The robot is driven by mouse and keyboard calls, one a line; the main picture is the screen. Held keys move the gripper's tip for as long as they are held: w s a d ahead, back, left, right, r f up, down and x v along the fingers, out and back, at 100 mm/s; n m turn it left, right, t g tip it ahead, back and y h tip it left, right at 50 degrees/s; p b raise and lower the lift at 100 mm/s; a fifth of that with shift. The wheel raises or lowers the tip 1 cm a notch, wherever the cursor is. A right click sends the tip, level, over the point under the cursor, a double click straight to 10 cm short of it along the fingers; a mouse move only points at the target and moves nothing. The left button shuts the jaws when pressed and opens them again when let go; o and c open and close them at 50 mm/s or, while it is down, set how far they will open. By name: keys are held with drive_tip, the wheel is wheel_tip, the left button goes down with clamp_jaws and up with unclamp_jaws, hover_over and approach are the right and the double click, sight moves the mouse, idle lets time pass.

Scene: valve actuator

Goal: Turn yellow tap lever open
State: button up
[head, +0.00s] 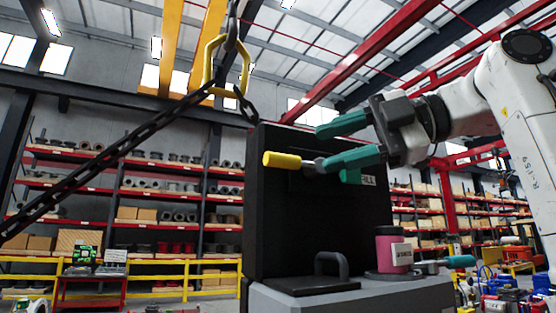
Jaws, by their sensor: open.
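The yellow tap lever (282,160) points left, roughly level, in front of a tall black panel (300,220). Its grey metal stem (309,165) runs right toward my gripper. My gripper (321,148) comes in from the right and is open, with its teal fingers pointing left. The upper finger is above the stem. The lower finger's tip overlaps the stem's right end in the picture, and I cannot tell whether they touch. The lever's pivot is hidden behind the finger.
A pink container (391,248) with a white label stands on the grey base (350,298), right of a dark handle (331,264). A black chain and yellow hook (212,65) hang at upper left. Shelves (130,190) and yellow railings (165,264) stand farther back.

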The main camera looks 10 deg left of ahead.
sight(293, 159)
drive_tip(key=p+x, duration=0.2)
drive_tip(key=x, duration=0.7)
drive_tip(key=shift+w+f, duration=0.1)
clamp_jaws()
idle(0.4)
